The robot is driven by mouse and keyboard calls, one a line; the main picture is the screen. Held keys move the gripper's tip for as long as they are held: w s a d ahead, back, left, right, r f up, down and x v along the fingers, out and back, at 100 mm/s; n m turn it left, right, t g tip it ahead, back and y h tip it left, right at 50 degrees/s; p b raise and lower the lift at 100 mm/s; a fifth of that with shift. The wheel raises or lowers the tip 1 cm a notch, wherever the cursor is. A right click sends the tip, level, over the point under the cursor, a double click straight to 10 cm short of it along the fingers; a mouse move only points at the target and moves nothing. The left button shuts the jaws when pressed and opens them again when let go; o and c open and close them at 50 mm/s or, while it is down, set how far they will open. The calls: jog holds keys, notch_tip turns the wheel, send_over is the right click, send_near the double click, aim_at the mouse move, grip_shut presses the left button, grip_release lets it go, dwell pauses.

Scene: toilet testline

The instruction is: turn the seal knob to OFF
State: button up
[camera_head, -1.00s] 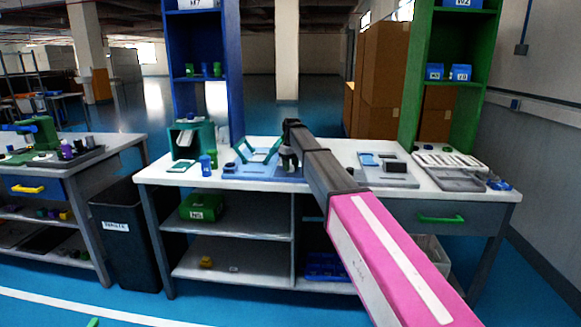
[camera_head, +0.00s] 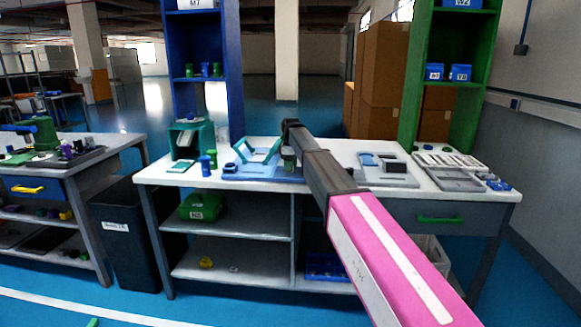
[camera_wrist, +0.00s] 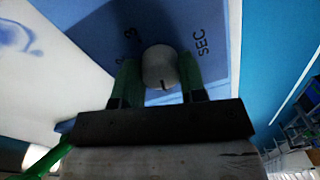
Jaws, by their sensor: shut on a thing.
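The seal knob (camera_wrist: 160,66) is a round, light grey knob on a blue panel (camera_wrist: 185,20) in the wrist view. A short dark mark shows on its face, on the side towards my gripper's palm. My gripper (camera_wrist: 158,76) has its two green fingers on either side of the knob and is shut on it. Printed "SEC" and "3" show beside the knob; no OFF label is readable. In the head view my gripper (camera_head: 288,160) is down at the right part of the blue device (camera_head: 250,173), and the knob is hidden there.
The device stands on a white workbench (camera_head: 330,180). A green press-like machine (camera_head: 190,138) and small blue and green bottles (camera_head: 208,163) stand to its left. A grey tray with parts (camera_head: 388,170) lies to its right. A blue shelf tower (camera_head: 203,75) rises behind.

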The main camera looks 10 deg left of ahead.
dwell(0.3)
jog(key=o, duration=0.9)
jog(key=shift+r, duration=0.1)
jog(key=r, duration=1)
jog(key=shift+w+r, duration=0.25)
jog(key=shift+r, duration=0.1)
jog(key=shift+s, duration=0.1)
